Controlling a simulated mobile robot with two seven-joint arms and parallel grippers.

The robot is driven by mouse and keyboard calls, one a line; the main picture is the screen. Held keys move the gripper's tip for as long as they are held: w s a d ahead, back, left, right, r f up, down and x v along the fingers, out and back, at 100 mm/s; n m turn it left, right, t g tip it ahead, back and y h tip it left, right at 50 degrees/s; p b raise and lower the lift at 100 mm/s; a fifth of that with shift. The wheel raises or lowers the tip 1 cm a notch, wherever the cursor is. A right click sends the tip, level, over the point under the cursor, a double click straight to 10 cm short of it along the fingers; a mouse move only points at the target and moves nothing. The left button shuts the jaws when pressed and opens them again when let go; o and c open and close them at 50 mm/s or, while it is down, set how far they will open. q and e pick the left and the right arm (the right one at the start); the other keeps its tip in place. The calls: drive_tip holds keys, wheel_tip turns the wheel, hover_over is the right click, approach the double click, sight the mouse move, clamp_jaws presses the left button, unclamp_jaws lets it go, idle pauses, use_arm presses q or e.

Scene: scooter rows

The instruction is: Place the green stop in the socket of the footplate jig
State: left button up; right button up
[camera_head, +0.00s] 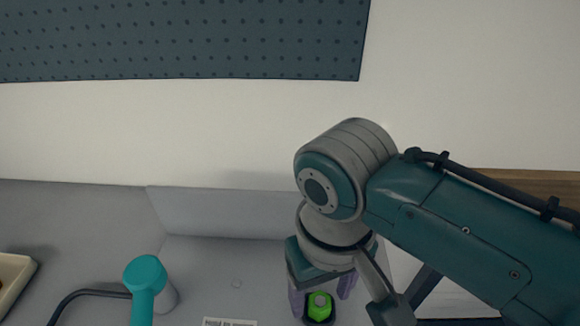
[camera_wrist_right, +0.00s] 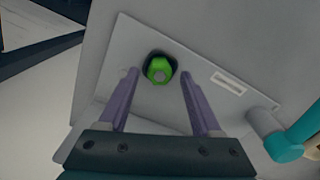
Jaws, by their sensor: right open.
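The green stop (camera_head: 319,304) shows at the bottom of the head view, with a dark rim around it. In the right wrist view the green stop (camera_wrist_right: 159,69) sits in the dark socket (camera_wrist_right: 150,55) of the pale grey footplate jig (camera_wrist_right: 122,48). How deep it sits is hard to tell. My right gripper (camera_head: 323,296) is open, with its purple fingers on either side of the stop. In the wrist view gaps show between the fingers and the stop. My left gripper is not in view.
A cream tray (camera_head: 13,275) lies at the far left edge. A white wall and a dark pegboard (camera_head: 190,38) are behind.

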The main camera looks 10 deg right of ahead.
sight(320, 301)
wheel_tip(320, 301, up, 11)
drive_tip(key=p, duration=0.3)
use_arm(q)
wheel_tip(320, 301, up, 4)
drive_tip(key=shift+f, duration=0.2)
use_arm(e)
drive_tip(key=s+d+r+t, duration=0.2)
drive_tip(key=s+d+t, duration=0.1)
drive_tip(key=s+d, duration=0.6)
drive_tip(key=s, duration=0.3)
drive_tip(key=shift+d+r+n+t, duration=0.2)
drive_tip(key=shift+n+t, duration=0.1)
drive_tip(key=shift+n, duration=0.1)
drive_tip(key=shift+s, duration=0.15)
